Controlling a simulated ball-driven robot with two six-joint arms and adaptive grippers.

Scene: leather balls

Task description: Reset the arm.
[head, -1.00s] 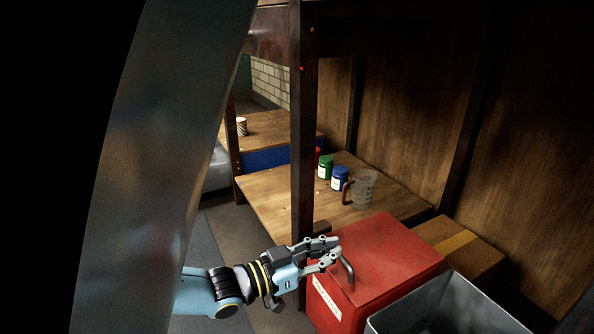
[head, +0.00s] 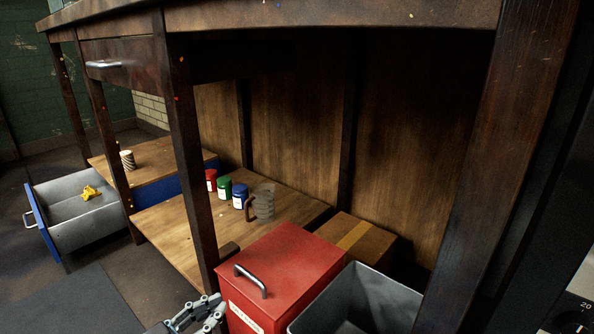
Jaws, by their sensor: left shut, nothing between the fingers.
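My left gripper (head: 197,317) is at the bottom edge of the head view, left of the red box. Its fingers are shut with nothing between them, and most of the arm is cut off by the frame. It is apart from the metal handle (head: 250,279) on the lid of the red box (head: 300,262). My right gripper is not in view.
A grey open bin (head: 365,300) and a cardboard box (head: 357,241) stand right of the red box. Red, green and blue jars (head: 240,196) and a clear mug (head: 264,202) stand on the low shelf. An open drawer (head: 85,228) holds a yellow item. Table legs (head: 190,160) stand close by.

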